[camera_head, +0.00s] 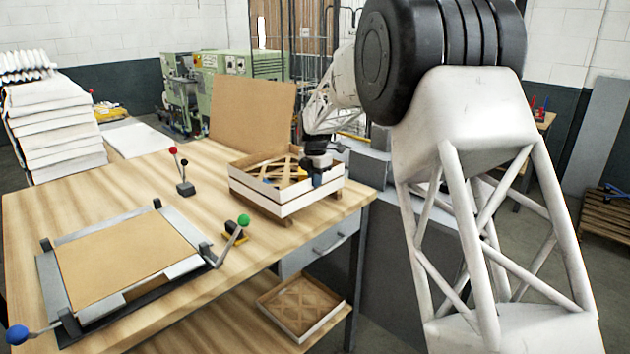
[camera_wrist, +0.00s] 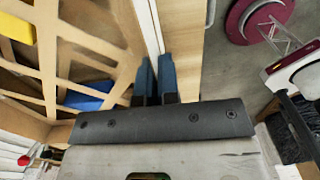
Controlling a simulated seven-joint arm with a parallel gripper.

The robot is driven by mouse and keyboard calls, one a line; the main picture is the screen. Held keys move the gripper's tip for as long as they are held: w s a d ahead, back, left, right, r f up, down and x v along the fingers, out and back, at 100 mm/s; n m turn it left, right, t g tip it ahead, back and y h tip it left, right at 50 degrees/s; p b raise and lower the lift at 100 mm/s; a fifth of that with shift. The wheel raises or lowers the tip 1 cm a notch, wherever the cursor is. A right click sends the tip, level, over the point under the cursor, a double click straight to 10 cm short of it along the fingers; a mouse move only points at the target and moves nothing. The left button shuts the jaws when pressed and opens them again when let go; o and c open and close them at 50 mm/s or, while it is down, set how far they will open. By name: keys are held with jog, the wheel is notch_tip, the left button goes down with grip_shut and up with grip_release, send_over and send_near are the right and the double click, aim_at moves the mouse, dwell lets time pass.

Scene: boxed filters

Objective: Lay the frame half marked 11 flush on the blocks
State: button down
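A white-sided frame half with a tan lattice (camera_head: 262,189) is on the wooden table, one white band above another at its front. I cannot read a number on it. My gripper (camera_head: 317,178) is at its front right wall, pointing down. In the wrist view the dark blue fingertips of my gripper (camera_wrist: 156,78) stand close together on either side of the thin white wall (camera_wrist: 150,28), which looks pinched between them. Through the lattice (camera_wrist: 50,60) a blue block (camera_wrist: 84,101) and a yellow block (camera_wrist: 15,27) show below. Whether the frame half touches them is hidden.
A brown board (camera_head: 252,112) stands behind the frame half. A small red-and-black-knobbed lever (camera_head: 184,186) and a green-knobbed lever (camera_head: 240,226) stand to its left. A clamping fixture with a brown sheet (camera_head: 125,257) fills the table's left. Another lattice frame (camera_head: 302,306) lies on the lower shelf.

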jog(key=shift+f, duration=0.15)
dwell(0.6)
jog(key=c, duration=1.3)
grip_release()
jog(key=shift+r, duration=3.95)
